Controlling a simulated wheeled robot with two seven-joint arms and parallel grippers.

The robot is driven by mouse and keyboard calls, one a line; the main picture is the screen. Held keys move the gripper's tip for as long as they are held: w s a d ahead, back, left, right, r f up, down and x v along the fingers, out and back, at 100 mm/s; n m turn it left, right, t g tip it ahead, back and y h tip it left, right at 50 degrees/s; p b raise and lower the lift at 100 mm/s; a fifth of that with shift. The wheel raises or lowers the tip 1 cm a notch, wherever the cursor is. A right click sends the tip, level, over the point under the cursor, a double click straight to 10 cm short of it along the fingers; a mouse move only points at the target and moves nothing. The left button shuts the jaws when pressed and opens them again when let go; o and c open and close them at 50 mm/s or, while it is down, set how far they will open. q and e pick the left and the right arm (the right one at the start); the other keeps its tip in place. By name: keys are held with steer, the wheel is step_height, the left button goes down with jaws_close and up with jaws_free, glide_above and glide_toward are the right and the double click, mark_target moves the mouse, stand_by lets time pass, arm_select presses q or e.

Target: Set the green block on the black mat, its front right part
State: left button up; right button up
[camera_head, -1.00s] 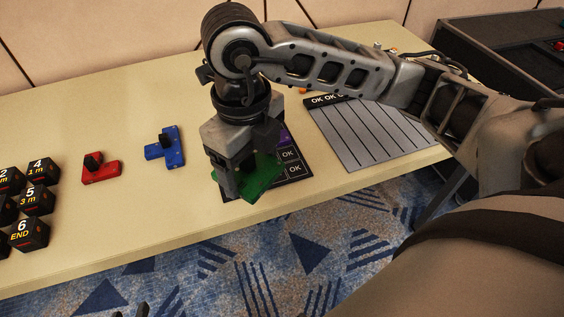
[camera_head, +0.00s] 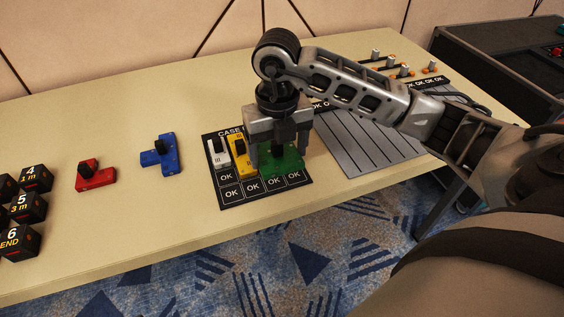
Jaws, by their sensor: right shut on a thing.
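The green block (camera_head: 290,163) is at the right side of the black mat (camera_head: 261,198), behind the front row of OK cells. My right gripper (camera_head: 277,153) is shut on the green block from above, its fingers pointing down. I cannot tell whether the block touches the mat or hangs just over it. A white block (camera_head: 217,153) and a yellow block (camera_head: 237,167) stand on the mat to the left of the green block. The gripper hides part of the mat's back right. My left gripper is not in view.
A blue block (camera_head: 163,158) and a red block (camera_head: 97,178) lie on the table left of the mat. Black numbered cubes (camera_head: 22,208) stand at the far left. A grey striped panel (camera_head: 355,145) lies right of the mat, with orange-based pieces (camera_head: 404,72) behind it.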

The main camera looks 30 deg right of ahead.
mark_target(282, 162)
steer(key=shift+w+d+f, duration=0.25)
steer(key=shift+d+f, duration=0.05)
steer(key=shift+f, duration=0.15)
steer(key=shift+w+d+f, duration=0.2)
steer(key=shift+d+f, duration=0.1)
steer(key=shift+f, duration=0.15)
steer(key=shift+w+d+f, duration=0.1)
steer(key=shift+d+f, duration=0.05)
steer(key=shift+f, duration=0.8)
steer(key=shift+w+d+f, duration=0.1)
steer(key=shift+f, duration=0.8)
steer(key=shift+f, duration=0.2)
steer(key=o, duration=1.2)
steer(key=shift+c, duration=0.2)
